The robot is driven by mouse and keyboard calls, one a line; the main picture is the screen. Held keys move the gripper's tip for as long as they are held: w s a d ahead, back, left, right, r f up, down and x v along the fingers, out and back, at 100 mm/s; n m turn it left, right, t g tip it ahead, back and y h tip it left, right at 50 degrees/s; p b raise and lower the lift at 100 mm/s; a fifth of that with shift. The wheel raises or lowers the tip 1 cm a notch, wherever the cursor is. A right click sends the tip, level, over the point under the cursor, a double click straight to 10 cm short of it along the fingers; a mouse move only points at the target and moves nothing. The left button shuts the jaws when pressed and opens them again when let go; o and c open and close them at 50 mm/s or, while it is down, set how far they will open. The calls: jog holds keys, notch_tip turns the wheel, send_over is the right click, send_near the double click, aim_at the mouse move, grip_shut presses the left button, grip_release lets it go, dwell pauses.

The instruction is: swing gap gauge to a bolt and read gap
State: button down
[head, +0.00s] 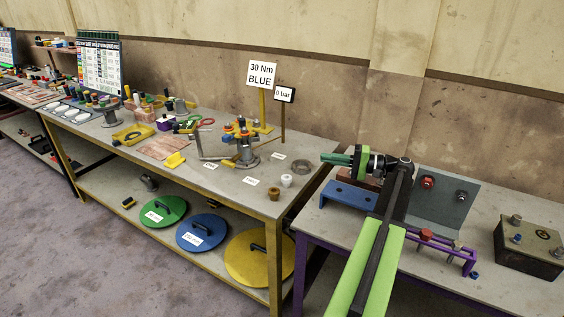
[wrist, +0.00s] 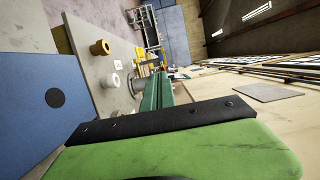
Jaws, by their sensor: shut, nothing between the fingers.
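My gripper (head: 327,158) is shut and empty, its green fingers pointing left above the right-hand table in the head view. The shut fingers also show in the wrist view (wrist: 155,92). A flanged pipe assembly (head: 243,150) with orange and blue parts on top stands upright on the middle table, left of my gripper and well apart from it. I cannot tell which part is the gap gauge. Single bolts are too small to make out there. A sign reading "30 Nm BLUE" (head: 261,74) and a "0 bar" display (head: 284,94) stand behind the assembly.
A grey ring (head: 302,167), a white cup (head: 286,181) and a brown cup (head: 273,194) stand near the middle table's right end. A blue bracket (head: 345,196) lies below my gripper. A grey angle plate (head: 452,205), purple rail (head: 440,246) and dark box (head: 530,248) are to the right.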

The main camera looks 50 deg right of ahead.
jog(key=s+a+x, duration=0.1)
jog(key=a+x, duration=0.1)
jog(key=x, duration=1.1)
jog(key=shift+s+a, duration=0.2)
jog(key=shift+s, duration=0.1)
